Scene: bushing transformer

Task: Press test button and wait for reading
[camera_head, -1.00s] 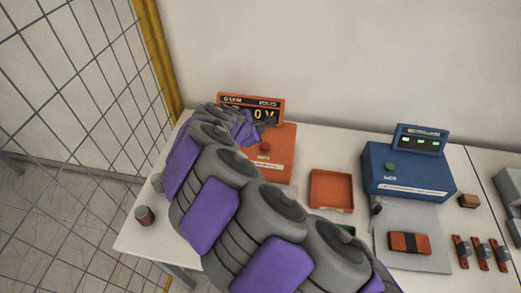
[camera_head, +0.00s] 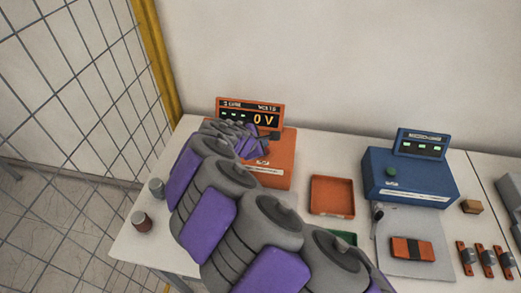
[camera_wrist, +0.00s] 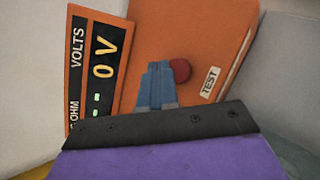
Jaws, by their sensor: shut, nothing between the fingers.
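The orange test device (camera_head: 275,170) stands at the back left of the table, with a display (camera_head: 250,115) on top reading 0 V. In the wrist view the display (camera_wrist: 97,72) also reads 0 V, beside VOLTS and OHM labels. The red button (camera_wrist: 180,70) sits on the orange face near a TEST label (camera_wrist: 209,83). My gripper (camera_wrist: 157,72) is shut and empty, its tips beside the button and overlapping its left edge in the wrist view. I cannot tell whether they touch. In the head view my gripper (camera_head: 268,137) is in front of the device and the button is hidden.
A blue device (camera_head: 405,178) stands at right, with an empty orange tray (camera_head: 332,195) between. A grey mat (camera_head: 410,265) holds an orange block (camera_head: 412,249). Two small cylinders, grey (camera_head: 157,187) and dark red (camera_head: 141,221), stand at the left edge. A mesh fence (camera_head: 75,80) borders the left.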

